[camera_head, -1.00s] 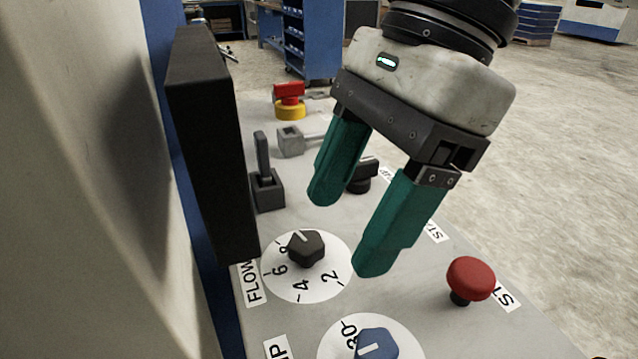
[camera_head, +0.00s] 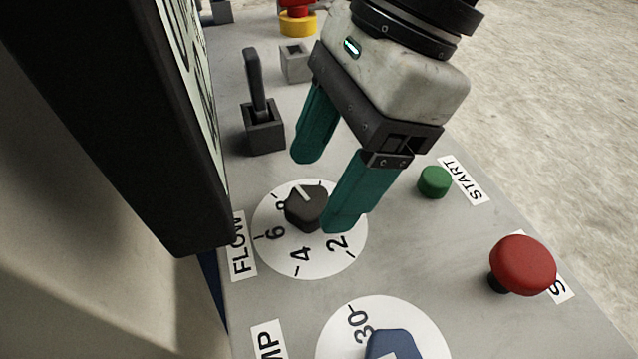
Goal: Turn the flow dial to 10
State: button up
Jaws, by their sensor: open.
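The flow dial is a black faceted knob (camera_head: 306,207) on a round white scale (camera_head: 302,262) marked with numbers, beside the FLOW label (camera_head: 240,246). The figures 2, 4, 6 and part of an 8 show; 10 is not visible. The knob's white pointer line points up and slightly left, near the partly covered 8. My gripper (camera_head: 326,196) has two green fingers, spread open and empty. One finger is above and behind the knob in the picture. The other is at its right and overlaps the scale's right part. I cannot tell whether either finger touches the knob.
A grey lever (camera_head: 261,112) stands behind the dial. A dark display box (camera_head: 120,110) rises close at the left. A green START button (camera_head: 434,182) and a red mushroom button (camera_head: 522,264) are at the right. A blue knob (camera_head: 395,346) is in front.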

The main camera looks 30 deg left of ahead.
aim_at(309, 212)
jog(key=shift+x, duration=1.15)
jog(key=shift+c, duration=0.4)
jog(key=c, duration=1)
jog(key=m, duration=0.2)
jog(key=m+t+y+b, duration=0.1)
jog(key=m, duration=0.1)
jog(key=shift+s+d+f+m+t+b, duration=0.1)
jog(key=shift+s+d+m+t+b, duration=0.05)
jog(key=shift+m+t+b, duration=0.15)
jog(key=m+b, duration=0.1)
jog(key=m, duration=0.1)
jog(key=m+t+b, duration=0.1)
jog(key=m, duration=0.1)
jog(key=shift+s+m+t, duration=0.15)
jog(key=shift+m+t, duration=0.15)
jog(key=shift+b, duration=0.3)
